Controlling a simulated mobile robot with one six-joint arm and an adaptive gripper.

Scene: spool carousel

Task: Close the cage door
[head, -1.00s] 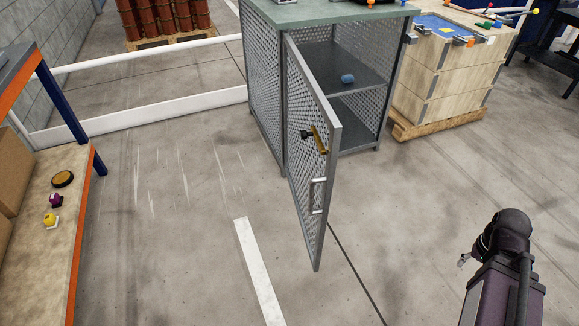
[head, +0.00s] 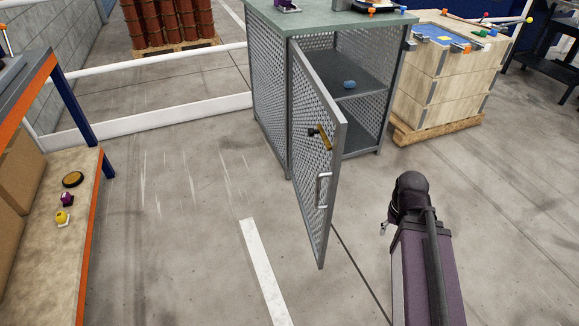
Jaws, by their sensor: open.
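The cage door (head: 318,150) is a grey mesh panel hinged at the left front edge of the cage cabinet (head: 268,95). It stands wide open, swung out toward me. A silver pull handle (head: 323,190) and a brass-coloured latch with a dark knob (head: 321,134) are on it. My arm rises at the lower right, to the right of the door and apart from it. A small metal part of my gripper (head: 385,227) shows at the arm's left side, apart from the door handle; most of it is hidden. It appears open, with nothing seen in it.
A blue item (head: 349,85) lies on the cabinet's inner shelf. A wooden crate (head: 440,85) on a pallet stands right of the cabinet. A bench (head: 75,215) with small items is at left. A white barrier (head: 150,120) runs behind. Floor around the door is clear.

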